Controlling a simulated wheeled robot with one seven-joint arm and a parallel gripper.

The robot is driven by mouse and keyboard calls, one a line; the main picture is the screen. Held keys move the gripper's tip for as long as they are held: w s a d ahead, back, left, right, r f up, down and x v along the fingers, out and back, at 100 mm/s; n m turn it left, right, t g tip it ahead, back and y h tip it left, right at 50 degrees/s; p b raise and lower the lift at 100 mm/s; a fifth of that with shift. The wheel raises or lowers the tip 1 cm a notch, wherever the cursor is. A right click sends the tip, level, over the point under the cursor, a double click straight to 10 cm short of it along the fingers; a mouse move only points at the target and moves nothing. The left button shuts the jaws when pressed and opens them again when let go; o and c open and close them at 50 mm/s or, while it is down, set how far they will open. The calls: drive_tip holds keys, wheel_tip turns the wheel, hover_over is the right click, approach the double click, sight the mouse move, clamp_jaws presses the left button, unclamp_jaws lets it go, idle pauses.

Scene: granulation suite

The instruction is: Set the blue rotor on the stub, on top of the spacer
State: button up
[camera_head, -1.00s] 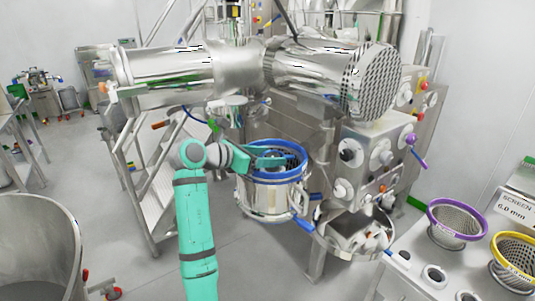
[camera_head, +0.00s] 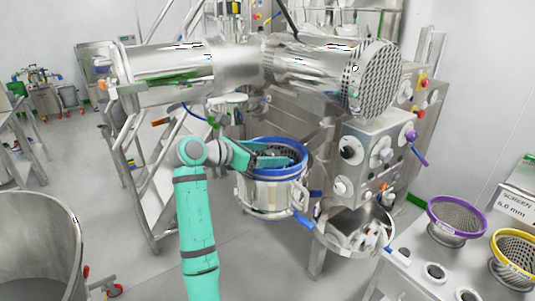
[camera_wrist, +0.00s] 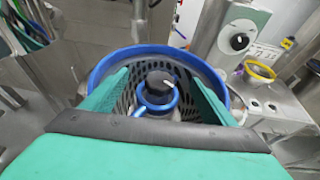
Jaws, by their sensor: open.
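My gripper (camera_wrist: 158,74) is open, its two green fingers reaching into the blue-rimmed screen basket. In the head view my gripper (camera_head: 277,158) is over the mouth of the steel housing. The blue rotor (camera_wrist: 165,106) shows between the fingers as a blue ring with a dark round cap (camera_wrist: 160,79) at its middle. Gaps show between it and both fingers. The rotor is inside the perforated screen, around its centre. The stub and the spacer cannot be made out, so how the rotor sits on them cannot be told.
The blue rim (camera_head: 262,142) of the screen surrounds my fingers closely. The control panel (camera_head: 372,160) stands to the right. A purple-rimmed screen (camera_head: 457,217) and a yellow-rimmed screen (camera_head: 516,258) stand on the right bench. A large steel duct (camera_head: 180,72) hangs above.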

drive_tip(key=shift+a, duration=0.1)
drive_tip(key=v, duration=1)
drive_tip(key=shift+a+r, duration=0.15)
drive_tip(key=shift+s, duration=0.15)
drive_tip(key=shift+s+a, duration=0.1)
drive_tip(key=shift+a, duration=0.05)
